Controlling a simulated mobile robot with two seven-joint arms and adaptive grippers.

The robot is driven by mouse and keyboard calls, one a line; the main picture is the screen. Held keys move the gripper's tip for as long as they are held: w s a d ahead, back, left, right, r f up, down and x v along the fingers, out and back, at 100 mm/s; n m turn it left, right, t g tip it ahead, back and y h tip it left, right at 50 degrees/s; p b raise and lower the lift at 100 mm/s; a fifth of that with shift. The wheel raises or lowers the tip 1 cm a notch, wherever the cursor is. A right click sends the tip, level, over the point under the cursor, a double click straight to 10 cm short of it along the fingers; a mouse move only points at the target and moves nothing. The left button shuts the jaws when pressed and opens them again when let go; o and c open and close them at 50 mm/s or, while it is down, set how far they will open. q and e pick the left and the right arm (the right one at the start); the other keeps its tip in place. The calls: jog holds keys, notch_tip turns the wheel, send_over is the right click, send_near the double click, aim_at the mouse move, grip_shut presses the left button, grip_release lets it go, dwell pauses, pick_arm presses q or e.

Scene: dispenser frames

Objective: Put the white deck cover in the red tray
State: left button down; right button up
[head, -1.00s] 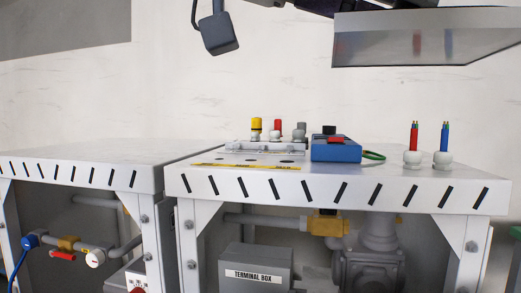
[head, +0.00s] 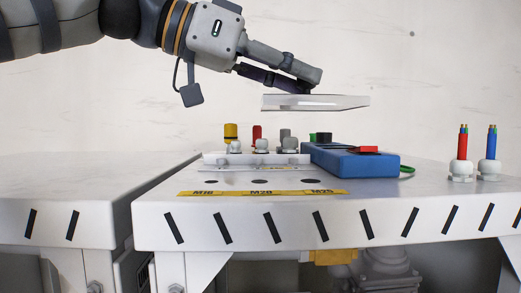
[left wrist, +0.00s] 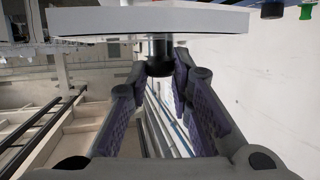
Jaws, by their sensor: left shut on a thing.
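The white deck cover (head: 330,103) is a flat, shallow plate, held roughly level in the air above the table. My left gripper (head: 298,84) comes in from the upper left and is shut on it from above. In the left wrist view the fingers close around a short black knob (left wrist: 160,62) on the cover (left wrist: 150,20). The cover hangs clear of the things on the table. I see no red tray in these frames. My right gripper is not in view.
The white table (head: 400,202) bears a panel (head: 217,161) with yellow, red and grey-topped glands. A blue box (head: 350,163) with a red part lies beside it. Two white glands with wires (head: 461,170) stand at the right. A second table (head: 70,178) at the left is bare.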

pick_arm(q)
jog(key=a+f, duration=0.1)
jog(key=f, duration=0.1)
jog(key=w+a+f, duration=0.1)
jog(key=a+f, duration=0.2)
jog(key=a, duration=0.1)
jog(key=shift+w+a+f, duration=0.1)
jog(key=shift+w+f, duration=0.25)
jog(key=shift+f, duration=0.05)
jog(key=f, duration=0.3)
jog(key=shift+a, duration=0.3)
jog(key=shift+f, duration=0.3)
jog(key=shift+f, duration=0.2)
jog(key=c, duration=1.4)
grip_release()
jog(key=shift+c, duration=0.2)
